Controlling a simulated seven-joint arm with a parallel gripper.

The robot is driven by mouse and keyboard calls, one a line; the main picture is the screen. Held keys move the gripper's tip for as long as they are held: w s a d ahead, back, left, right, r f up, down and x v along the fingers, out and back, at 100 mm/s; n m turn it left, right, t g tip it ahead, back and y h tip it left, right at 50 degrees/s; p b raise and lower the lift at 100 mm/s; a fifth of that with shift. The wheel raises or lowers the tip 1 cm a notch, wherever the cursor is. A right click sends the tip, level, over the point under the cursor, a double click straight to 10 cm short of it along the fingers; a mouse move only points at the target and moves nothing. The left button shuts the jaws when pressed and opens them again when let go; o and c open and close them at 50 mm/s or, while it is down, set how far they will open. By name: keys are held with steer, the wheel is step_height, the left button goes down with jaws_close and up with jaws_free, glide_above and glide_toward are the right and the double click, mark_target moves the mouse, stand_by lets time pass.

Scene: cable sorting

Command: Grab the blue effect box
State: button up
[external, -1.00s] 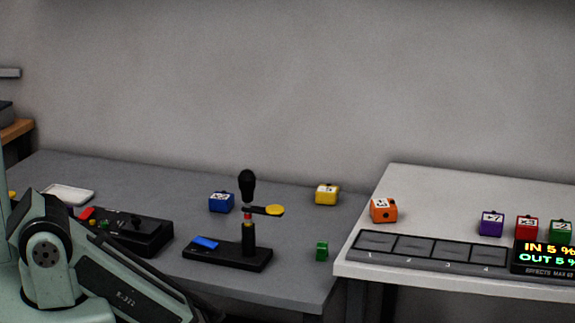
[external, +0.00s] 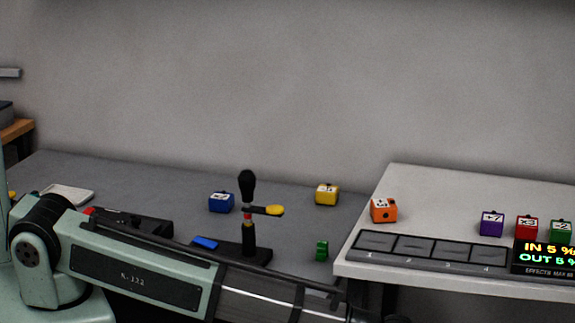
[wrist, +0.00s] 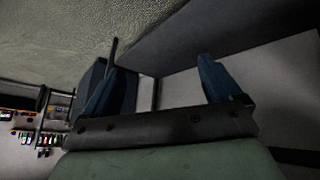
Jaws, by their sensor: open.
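The blue effect box (external: 221,202) sits on the grey table, left of the black microphone-like stand (external: 247,215), and is upright with a white label on top. My arm reaches low across the front of the external view, and its gripper end is outside or hidden at the bottom edge there. In the wrist view my gripper (wrist: 158,85) shows two blue fingers spread apart with nothing between them. The blue box is not visible in the wrist view, so the gripper is well away from it.
A yellow box (external: 327,194) stands on the grey table (external: 150,178), right of the stand. A small green piece (external: 322,250) is near its front.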

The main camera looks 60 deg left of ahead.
steer(key=w+r+n+t, duration=0.15)
steer(key=w+r, duration=0.25)
steer(key=r, duration=0.5)
steer(key=w+r+n, duration=0.2)
steer(key=w+r, duration=0.3)
steer(key=r, duration=0.4)
steer(key=w+r+n+t, duration=0.15)
steer(key=w+r, duration=0.25)
steer(key=r, duration=0.5)
steer(key=w+a+r+n, duration=0.2)
steer(key=a+r, duration=0.4)
steer(key=a, duration=0.1)
steer(key=w+a+r+n, duration=0.2)
steer(key=w+a+r, duration=0.1)
steer(key=a+r, duration=0.35)
steer(key=s+a+f+g+y, duration=0.1)
steer(key=a+f+y, duration=0.15)
steer(key=a, duration=1.55)
steer(key=m+g+y, duration=0.1)
steer(key=g+y, duration=0.1)
steer(key=g, duration=0.4)
glide_toward(221, 196)
steer(key=x, duration=0.4)
steer(key=shift+w, duration=0.1)
steer(key=shift+x, duration=3.25)
